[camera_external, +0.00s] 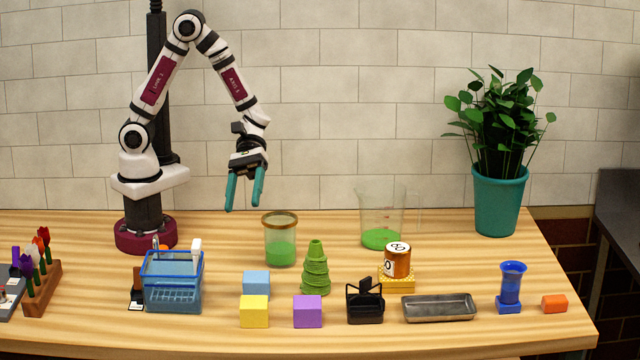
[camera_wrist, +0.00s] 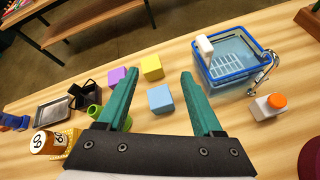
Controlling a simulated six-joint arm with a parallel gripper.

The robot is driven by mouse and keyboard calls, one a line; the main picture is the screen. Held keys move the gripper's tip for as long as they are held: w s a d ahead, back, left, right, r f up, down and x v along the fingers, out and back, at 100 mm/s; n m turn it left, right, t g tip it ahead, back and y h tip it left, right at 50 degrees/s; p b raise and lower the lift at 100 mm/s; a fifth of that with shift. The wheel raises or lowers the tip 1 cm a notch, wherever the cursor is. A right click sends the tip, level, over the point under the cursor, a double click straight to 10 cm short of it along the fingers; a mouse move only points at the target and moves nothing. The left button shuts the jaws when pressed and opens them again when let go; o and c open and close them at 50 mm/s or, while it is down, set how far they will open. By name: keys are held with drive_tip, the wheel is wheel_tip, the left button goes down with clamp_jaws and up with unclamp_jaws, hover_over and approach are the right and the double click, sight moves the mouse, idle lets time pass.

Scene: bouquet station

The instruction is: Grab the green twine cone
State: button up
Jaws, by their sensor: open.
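The green twine cone (camera_external: 316,270) stands upright on the wooden table, a stepped cone with a narrow top, just right of the blue block and behind the purple block. In the wrist view, a green piece that looks like the cone (camera_wrist: 95,112) shows beside my left-hand finger, which partly hides it. My gripper (camera_external: 243,206) has teal fingers and hangs in the air above the back of the table, up and left of the cone. Its fingers are spread and empty in the wrist view (camera_wrist: 159,75).
Close to the cone are a blue block (camera_external: 256,282), a yellow block (camera_external: 254,312), a purple block (camera_external: 307,312), a black caddy (camera_external: 365,304) and a glass with green contents (camera_external: 280,238). A blue basket (camera_external: 174,284) stands left, a jar (camera_external: 397,262) right. Bare table lies between basket and glass.

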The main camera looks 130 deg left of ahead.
sight(318, 249)
drive_tip(key=w+a+f+n+t+y, duration=0.2)
drive_tip(key=a+n+t, duration=0.1)
drive_tip(key=a+n, duration=0.25)
drive_tip(key=w+a+f+n+t+y, duration=0.2)
drive_tip(key=a+f+n, duration=0.15)
drive_tip(key=a, duration=0.35)
drive_tip(key=shift+n, duration=0.4)
drive_tip(key=x, duration=1)
drive_tip(key=r+x, duration=0.1)
drive_tip(key=x, duration=0.3)
drive_tip(key=shift+w+d+f, duration=0.2)
drive_tip(key=shift+w+d, duration=0.2)
drive_tip(key=shift+w, duration=0.05)
clamp_jaws()
